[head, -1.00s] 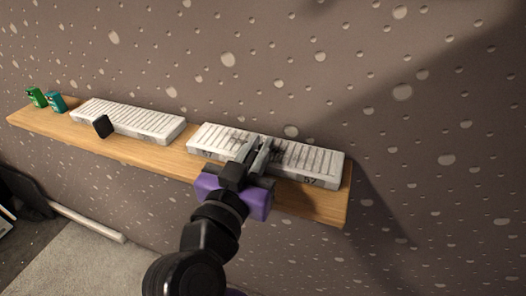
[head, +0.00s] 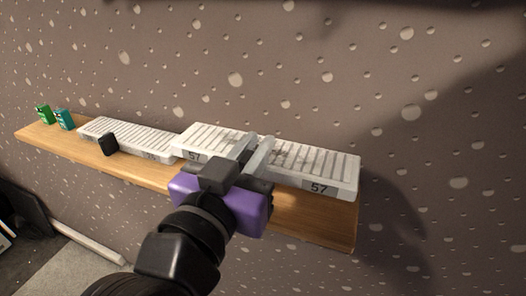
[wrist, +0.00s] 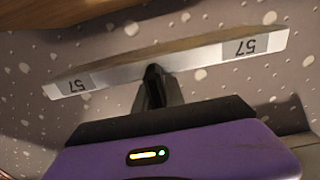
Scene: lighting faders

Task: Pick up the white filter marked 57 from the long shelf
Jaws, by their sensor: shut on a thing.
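The white filter marked 57 (head: 325,167) is a flat ribbed slab with a 57 label near each end of its front edge. My gripper (head: 255,150) is shut on the middle of this filter and holds it above the right part of the long wooden shelf (head: 290,212). In the wrist view the filter's front edge (wrist: 200,57) runs across the picture with both 57 labels upside down, and my gripper (wrist: 153,80) meets it near the middle. The filter's underside and the gap below it are partly hidden by my gripper in the head view.
A second white ribbed filter (head: 135,134) lies on the shelf to the left, with a small black block (head: 108,144) at its front. A green item (head: 44,115) and a teal item (head: 64,119) stand at the shelf's left end. The speckled wall (head: 300,60) rises directly behind.

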